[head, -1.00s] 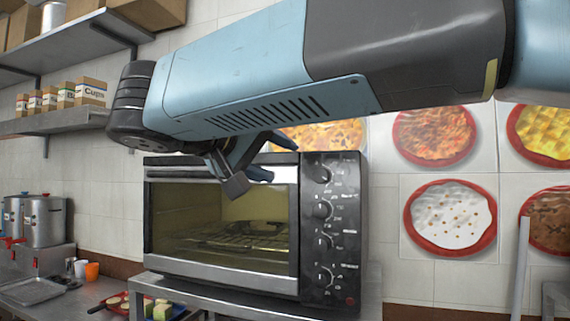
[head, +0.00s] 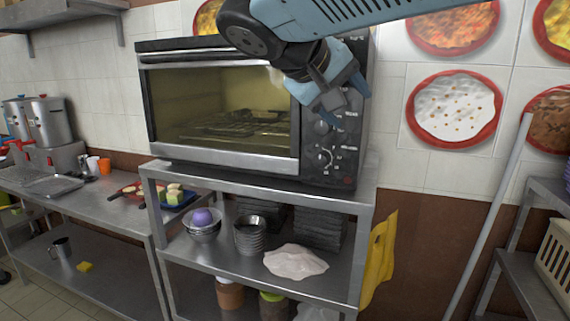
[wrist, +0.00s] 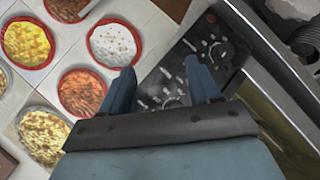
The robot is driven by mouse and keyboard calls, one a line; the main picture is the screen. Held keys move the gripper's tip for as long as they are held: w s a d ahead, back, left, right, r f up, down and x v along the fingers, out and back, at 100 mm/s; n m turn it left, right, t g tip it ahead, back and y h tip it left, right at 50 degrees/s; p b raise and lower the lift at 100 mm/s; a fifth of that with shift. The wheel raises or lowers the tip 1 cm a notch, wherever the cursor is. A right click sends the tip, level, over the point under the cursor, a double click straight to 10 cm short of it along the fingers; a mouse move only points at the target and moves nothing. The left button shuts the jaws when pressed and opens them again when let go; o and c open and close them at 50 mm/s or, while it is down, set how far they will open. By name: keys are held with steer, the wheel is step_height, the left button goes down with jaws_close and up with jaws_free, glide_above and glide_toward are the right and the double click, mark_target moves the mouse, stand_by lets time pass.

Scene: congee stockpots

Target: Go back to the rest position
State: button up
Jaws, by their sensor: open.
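My gripper (head: 345,103) is open and empty in the head view. It hangs in front of the right side of the toaster oven, over the knob panel. In the wrist view my gripper (wrist: 160,85) shows two blue fingers spread apart with nothing between them. The oven (head: 218,160) is black and silver, its door shut, a wire rack visible through the glass. My arm crosses the top of the head view and hides part of the oven's top right. The oven's knobs (wrist: 215,50) also show in the wrist view.
The oven stands on a steel shelf unit (head: 260,190) holding bowls, dark trays and a white cloth (head: 295,262). Stockpots (head: 48,120) stand on the left counter. A yellow cloth (head: 380,260) hangs at the unit's right side. A pole (head: 490,220) leans at the right.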

steer(key=s+d+f+m+g+y, duration=0.1)
steer(key=s+d+f+y, duration=0.3)
steer(key=d+f, duration=0.3)
steer(key=s+d+f+m+g+y, duration=0.1)
steer(key=s+d+f+y, duration=0.3)
steer(key=f, duration=0.8)
steer(key=d+m, duration=0.1)
steer(key=d, duration=0.1)
steer(key=shift+d, duration=0.35)
